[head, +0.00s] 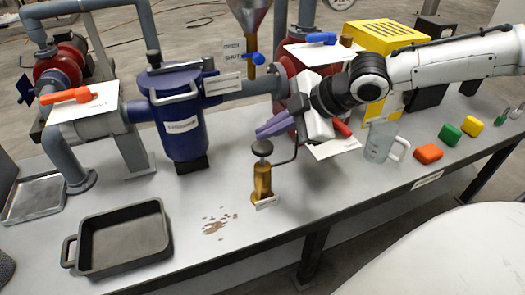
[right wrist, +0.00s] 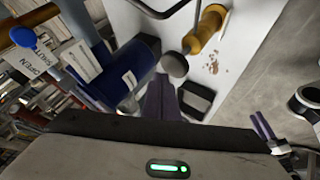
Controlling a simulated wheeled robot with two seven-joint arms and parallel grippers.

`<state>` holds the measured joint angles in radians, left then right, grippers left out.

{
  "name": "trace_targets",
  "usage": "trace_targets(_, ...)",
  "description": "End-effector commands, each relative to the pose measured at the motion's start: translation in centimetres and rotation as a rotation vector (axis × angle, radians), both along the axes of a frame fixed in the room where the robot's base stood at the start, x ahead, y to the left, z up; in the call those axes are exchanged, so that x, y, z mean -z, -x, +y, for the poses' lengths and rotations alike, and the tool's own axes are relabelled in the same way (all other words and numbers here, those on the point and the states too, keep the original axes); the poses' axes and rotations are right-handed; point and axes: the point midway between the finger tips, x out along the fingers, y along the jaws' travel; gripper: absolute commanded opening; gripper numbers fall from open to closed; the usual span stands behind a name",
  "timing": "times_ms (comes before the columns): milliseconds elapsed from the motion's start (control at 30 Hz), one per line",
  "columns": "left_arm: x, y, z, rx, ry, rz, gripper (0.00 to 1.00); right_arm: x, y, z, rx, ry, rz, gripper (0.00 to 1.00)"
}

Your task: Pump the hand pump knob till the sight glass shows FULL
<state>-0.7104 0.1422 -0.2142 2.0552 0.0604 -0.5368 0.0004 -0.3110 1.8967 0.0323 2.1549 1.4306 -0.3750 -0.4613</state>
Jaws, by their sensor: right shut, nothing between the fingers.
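The hand pump (head: 262,182) is a small brass cylinder on the bench, with a dark round knob (head: 262,147) on top and a thin bent pipe at its side. In the right wrist view the knob (right wrist: 175,65) lies just beyond my fingertips, with the brass body (right wrist: 206,30) behind it. My right gripper (head: 270,128) is shut and empty, its purple fingers just above the knob, apart from it as far as I can tell. Purple prongs at the right wrist view's right edge look like my left gripper (right wrist: 264,127); its opening is unclear. I cannot make out a sight glass reading.
A blue filter vessel (head: 182,125) stands left of the pump. A black pan (head: 122,240) lies at front left, near a brown spill (head: 215,224). A clear jug (head: 380,142) and coloured blocks (head: 428,153) stand to the right.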

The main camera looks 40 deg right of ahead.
Motion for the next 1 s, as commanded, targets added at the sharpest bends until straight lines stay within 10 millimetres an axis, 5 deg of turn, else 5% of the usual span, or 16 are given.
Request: trace_targets(1000,-0.08,-0.27,0.20,-0.001,-0.003,-0.007,0.31,-0.03,0.00,-0.01,0.000,0.000,0.000,0.00)
